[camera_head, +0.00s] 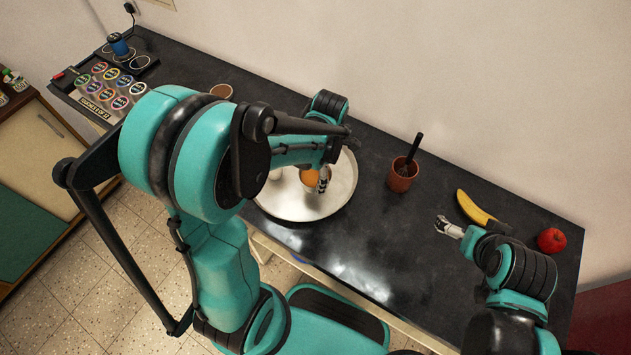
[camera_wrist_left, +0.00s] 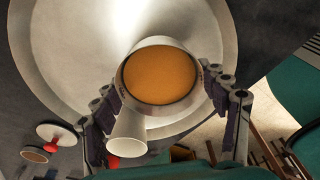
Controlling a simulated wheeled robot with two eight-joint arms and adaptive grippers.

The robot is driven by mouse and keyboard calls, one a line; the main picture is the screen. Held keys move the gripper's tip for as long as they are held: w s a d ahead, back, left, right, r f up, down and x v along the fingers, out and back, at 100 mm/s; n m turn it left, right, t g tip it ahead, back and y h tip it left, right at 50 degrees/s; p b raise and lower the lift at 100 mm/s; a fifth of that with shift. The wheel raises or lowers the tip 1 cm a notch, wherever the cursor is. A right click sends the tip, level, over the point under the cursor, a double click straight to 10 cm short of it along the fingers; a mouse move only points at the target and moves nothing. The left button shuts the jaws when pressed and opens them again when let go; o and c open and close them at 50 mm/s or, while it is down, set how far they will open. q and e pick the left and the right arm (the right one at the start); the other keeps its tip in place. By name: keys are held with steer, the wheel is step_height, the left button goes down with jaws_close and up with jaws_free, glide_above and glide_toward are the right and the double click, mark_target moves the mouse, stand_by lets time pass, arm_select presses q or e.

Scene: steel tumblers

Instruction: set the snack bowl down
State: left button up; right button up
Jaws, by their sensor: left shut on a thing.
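The snack bowl, a small light vessel with an orange fill (camera_wrist_left: 160,76), sits between the fingers of my left gripper (camera_wrist_left: 166,112) in the left wrist view. The gripper is shut on it. In the head view the bowl's orange side (camera_head: 309,177) shows beside the left gripper (camera_head: 321,178), over the round pale metal tray (camera_head: 330,203). The tray's bare surface (camera_wrist_left: 75,50) also shows behind the bowl in the left wrist view. I cannot tell whether the bowl touches the tray. My right gripper (camera_head: 447,227) is near the banana; its finger opening is unclear.
A terracotta cup (camera_head: 402,175) with a dark utensil stands right of the tray. A banana (camera_head: 474,208) and a red apple (camera_head: 551,240) lie farther right. A pale tapered piece (camera_wrist_left: 128,138) shows below the bowl. Dark counter (camera_head: 375,235) is clear between tray and right gripper.

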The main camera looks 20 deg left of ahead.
mark_target(316, 181)
arm_select(q)
steer(key=shift+f+b, duration=0.7)
steer(key=shift+f, duration=1)
steer(key=shift+f, duration=0.2)
steer(key=o, duration=1.2)
